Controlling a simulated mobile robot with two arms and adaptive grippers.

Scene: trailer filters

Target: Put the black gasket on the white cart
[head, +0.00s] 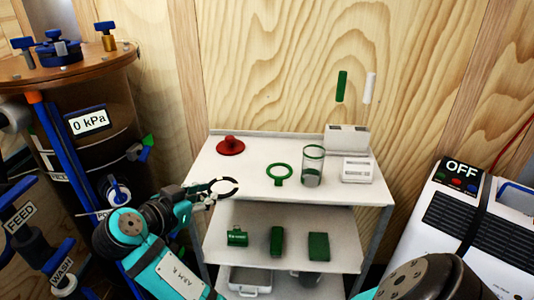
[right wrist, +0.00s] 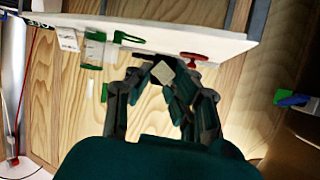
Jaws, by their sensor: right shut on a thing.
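The black gasket (head: 235,184) is a thin dark ring. My right gripper (head: 208,192) is shut on it at its left side and holds it up by the left front corner of the white cart's top (head: 240,187). My left gripper is not in view.
The cart top bears a red knobbed piece (head: 231,146), a green ring (head: 279,174), a glass cylinder (head: 313,166) and white boxes (head: 357,169) at the right. Its front left is bare. Green parts fill the middle shelf. A brown tank (head: 85,95) stands left.

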